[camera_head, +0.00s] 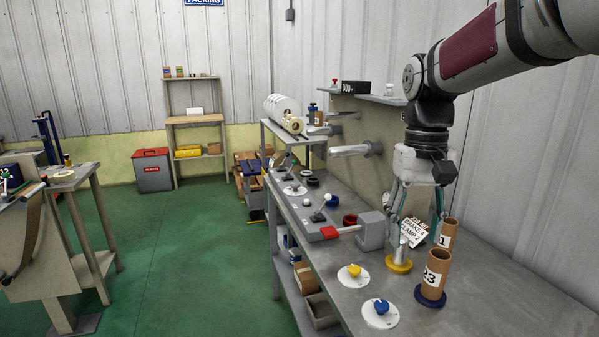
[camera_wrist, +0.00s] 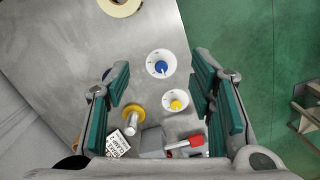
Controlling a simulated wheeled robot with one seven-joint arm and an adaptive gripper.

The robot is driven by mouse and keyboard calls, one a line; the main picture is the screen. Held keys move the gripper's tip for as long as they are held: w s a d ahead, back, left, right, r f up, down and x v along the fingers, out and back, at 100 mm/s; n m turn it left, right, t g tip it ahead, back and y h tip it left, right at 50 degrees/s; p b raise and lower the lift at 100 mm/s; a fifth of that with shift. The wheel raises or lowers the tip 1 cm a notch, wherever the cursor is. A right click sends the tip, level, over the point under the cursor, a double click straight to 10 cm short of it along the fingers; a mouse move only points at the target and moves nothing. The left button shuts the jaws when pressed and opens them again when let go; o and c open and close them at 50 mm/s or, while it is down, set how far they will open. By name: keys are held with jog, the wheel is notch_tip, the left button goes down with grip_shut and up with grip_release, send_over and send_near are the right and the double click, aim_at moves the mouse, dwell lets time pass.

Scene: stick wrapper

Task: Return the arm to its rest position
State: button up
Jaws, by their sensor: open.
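My gripper (camera_head: 418,208) hangs down over the right part of the grey bench, with its fingers apart. In the head view the fingers overlap a metal post on a yellow base (camera_head: 398,265) and a white lettered card (camera_head: 413,232). The wrist view shows the two teal finger pads wide apart with nothing held between them, my gripper (camera_wrist: 160,92) facing down to the bench. The yellow-based post (camera_wrist: 131,116) and card (camera_wrist: 116,144) show there below the left finger. The arm reaches in from the upper right of the head view.
Cardboard tubes marked 1 (camera_head: 447,236) and 23 (camera_head: 435,272) stand close to my gripper's right. A blue-knob dial (camera_head: 381,313), a yellow-knob dial (camera_head: 354,278) and a grey block with a red handle (camera_head: 371,231) are on the bench. The green floor (camera_head: 180,240) is open to the left.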

jog(key=s+t+p, duration=0.3)
jog(key=s+t, duration=0.2)
jog(key=s, duration=1.8)
jog(key=shift+s+n, duration=0.3)
jog(key=shift+s, duration=0.1)
